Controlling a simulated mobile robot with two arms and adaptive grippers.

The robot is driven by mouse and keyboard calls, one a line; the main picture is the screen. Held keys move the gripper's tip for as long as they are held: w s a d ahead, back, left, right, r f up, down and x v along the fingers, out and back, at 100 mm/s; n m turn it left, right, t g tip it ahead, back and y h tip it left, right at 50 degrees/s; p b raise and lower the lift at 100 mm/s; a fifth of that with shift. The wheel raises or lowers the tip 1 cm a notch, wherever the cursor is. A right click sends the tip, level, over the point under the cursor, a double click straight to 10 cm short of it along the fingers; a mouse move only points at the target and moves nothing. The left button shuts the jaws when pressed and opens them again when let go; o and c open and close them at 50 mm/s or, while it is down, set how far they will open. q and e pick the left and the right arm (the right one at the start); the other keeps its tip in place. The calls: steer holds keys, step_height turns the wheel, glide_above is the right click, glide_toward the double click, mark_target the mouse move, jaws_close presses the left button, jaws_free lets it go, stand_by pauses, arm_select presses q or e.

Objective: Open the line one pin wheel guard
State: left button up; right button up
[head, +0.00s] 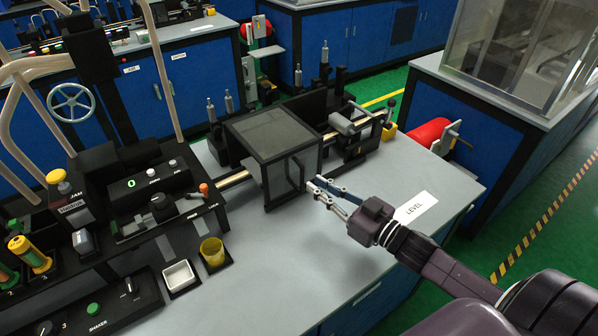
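The pin wheel guard (268,137) is a dark-framed box with smoky see-through panels on the grey bench. It looks closed, and its inside is too dark to make out. A dark upright handle (301,172) is on its right-hand face. My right gripper (311,184) reaches in from the lower right. Its fingertips are at or just beside the lower part of the handle. I cannot tell whether they touch it or how far apart the tips are. My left gripper is not in view.
A control panel (160,192) with buttons and a green "0" display stands left of the guard. A rail and dark fixtures (350,122) lie behind right.

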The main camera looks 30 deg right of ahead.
mark_target(302, 190)
steer(key=x, duration=0.6)
steer(key=shift+s+p, duration=0.1)
steer(key=shift+p, duration=0.3)
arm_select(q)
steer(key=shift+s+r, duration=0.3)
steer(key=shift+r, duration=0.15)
arm_select(e)
jaws_close()
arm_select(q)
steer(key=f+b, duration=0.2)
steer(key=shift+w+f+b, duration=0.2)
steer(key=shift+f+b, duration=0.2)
arm_select(e)
steer(key=w+d, duration=0.2)
steer(key=d, duration=1.4)
steer(key=shift+w+d, duration=0.3)
steer(key=shift+d, duration=0.1)
jaws_free()
